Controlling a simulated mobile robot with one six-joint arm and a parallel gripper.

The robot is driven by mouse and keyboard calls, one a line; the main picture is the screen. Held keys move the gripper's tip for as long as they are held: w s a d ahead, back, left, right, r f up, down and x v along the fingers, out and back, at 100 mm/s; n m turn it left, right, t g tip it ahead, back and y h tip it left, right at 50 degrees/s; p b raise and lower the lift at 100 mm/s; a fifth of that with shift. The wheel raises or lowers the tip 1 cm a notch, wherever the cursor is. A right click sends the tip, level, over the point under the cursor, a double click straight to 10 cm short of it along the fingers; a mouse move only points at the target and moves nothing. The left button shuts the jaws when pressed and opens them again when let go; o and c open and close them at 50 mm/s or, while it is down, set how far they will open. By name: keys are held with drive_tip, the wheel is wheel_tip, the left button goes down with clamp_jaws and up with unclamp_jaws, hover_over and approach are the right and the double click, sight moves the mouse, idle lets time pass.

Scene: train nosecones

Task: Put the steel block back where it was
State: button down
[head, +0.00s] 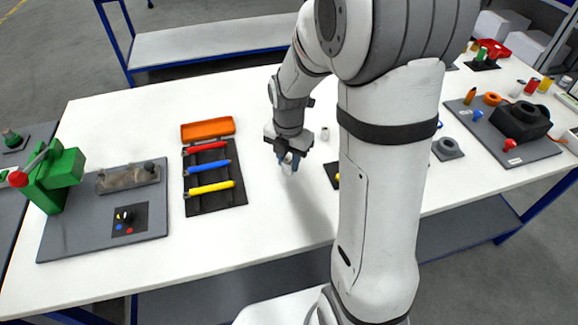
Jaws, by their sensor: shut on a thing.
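My gripper (289,162) is over the middle of the white table, right of the tool tray, pointing down. It is shut on a small pale grey piece (288,168), which I take to be the steel block. The piece is small and partly hidden by the fingers, so its shape is unclear. It appears to be held above the tabletop. A small black mat (332,176) lies to the right of the gripper, partly hidden behind my arm.
A black tray (216,203) holds red, blue and yellow tools, with an orange bin (207,128) behind. A grey board (85,237) with a green machine (58,178) stands left. Another grey board (490,140) with parts is right. Bare table (285,225) lies in front of the gripper.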

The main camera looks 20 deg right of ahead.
sight(289, 161)
drive_tip(key=shift+f, duration=1.55)
drive_tip(key=shift+f, duration=0.2)
drive_tip(key=c, duration=1.1)
unclamp_jaws()
